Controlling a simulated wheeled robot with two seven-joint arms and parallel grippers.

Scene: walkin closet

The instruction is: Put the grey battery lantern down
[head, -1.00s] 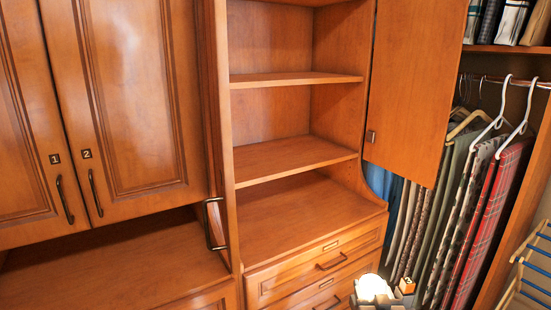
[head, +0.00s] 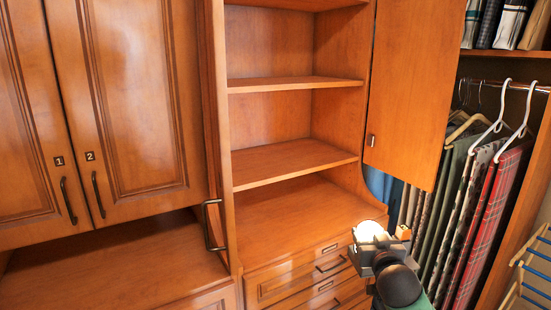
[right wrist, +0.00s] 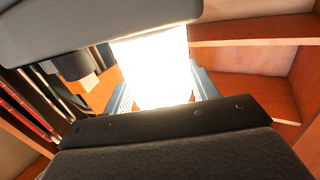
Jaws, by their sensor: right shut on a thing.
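The battery lantern (head: 368,230) shows as a bright white glowing body at the lower right of the head view. My right gripper (head: 374,249) is shut on it and holds it in front of the open cabinet's drawers. In the right wrist view the lantern (right wrist: 152,68) glows between the gripper's dark parts, its surface washed out by light. Its grey parts are hard to tell from the gripper. My left gripper is not in view.
The open cabinet has an empty upper shelf (head: 295,84), an empty middle shelf (head: 290,163) and a clear counter (head: 290,215). An open door (head: 408,100) hangs at its right. Hanging clothes (head: 465,220) are further right. Closed doors 1 and 2 (head: 125,90) are at the left.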

